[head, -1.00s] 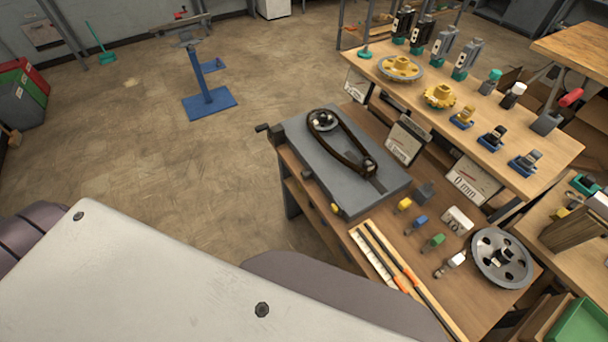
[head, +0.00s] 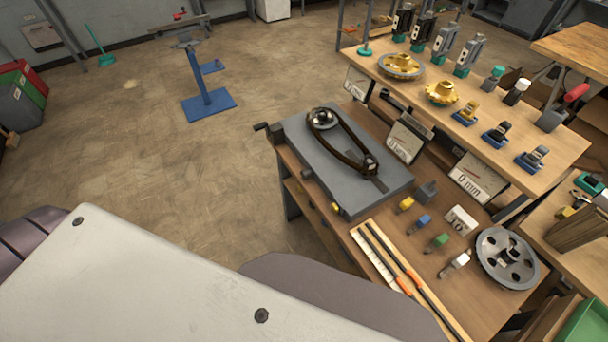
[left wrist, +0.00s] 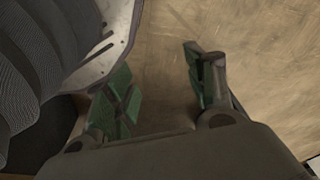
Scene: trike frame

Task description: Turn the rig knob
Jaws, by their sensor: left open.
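The rig is a grey plate (head: 320,185) on the workbench, with a dark chain loop (head: 345,145) running around a sprocket at each end. A small dark knob or handle (head: 262,127) sticks out from the plate's far left edge. A yellow piece (head: 336,207) sits at the plate's near edge. I cannot tell for certain which part is the rig knob. My left gripper (left wrist: 158,90) shows only in the left wrist view. Its green-padded fingers are spread apart with nothing between them, over a blurred brown surface. My right gripper is in neither view.
Gauge cards (head: 478,178) stand behind the plate, one reading 0 mm. Several small coloured blocks, a grey spoked wheel (head: 507,258) and long rods crowd the bench's near right. A raised shelf (head: 490,105) holds sprockets and tools.

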